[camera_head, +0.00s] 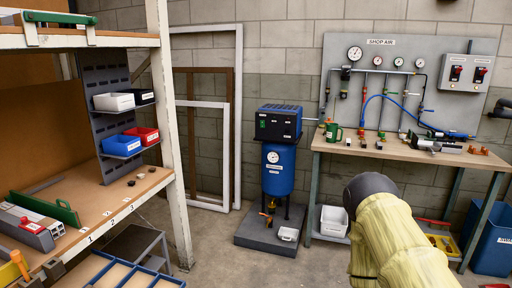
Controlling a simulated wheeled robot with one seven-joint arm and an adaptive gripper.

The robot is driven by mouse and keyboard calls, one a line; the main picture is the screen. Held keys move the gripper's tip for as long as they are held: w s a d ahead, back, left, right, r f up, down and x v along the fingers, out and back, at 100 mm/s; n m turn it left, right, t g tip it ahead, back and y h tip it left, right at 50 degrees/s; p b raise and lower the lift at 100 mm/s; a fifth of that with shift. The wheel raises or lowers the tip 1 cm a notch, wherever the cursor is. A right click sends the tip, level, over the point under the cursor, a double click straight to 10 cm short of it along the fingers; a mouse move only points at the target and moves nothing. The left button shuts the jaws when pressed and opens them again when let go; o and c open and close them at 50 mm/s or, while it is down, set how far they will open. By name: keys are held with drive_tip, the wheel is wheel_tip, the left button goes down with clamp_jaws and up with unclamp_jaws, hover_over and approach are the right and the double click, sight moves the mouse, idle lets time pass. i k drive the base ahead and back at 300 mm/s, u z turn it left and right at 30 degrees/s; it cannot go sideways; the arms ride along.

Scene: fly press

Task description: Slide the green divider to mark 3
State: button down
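A green divider (45,208) stands on the wooden shelf board at the left, running from the back toward the front edge. Its front end is closest to mark 1 (88,239), though the exact alignment is hard to tell. Mark 2 (112,222) and mark 3 (130,209) follow to the right along the white front edge. My arm, in a yellow sleeve with a dark end, is at the lower right, well away from the shelf. My gripper's fingers do not show.
Red, grey and white items (30,228) lie left of the divider. Two small dark round parts (140,175) lie farther right; the board between is mostly clear. A white shelf post (170,130) stands at the right end. Another green bar (60,17) is on the upper shelf.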

sight(66, 215)
drive_tip(key=u, duration=0.8)
drive_tip(key=i, duration=0.35)
drive_tip(key=u, duration=1.3)
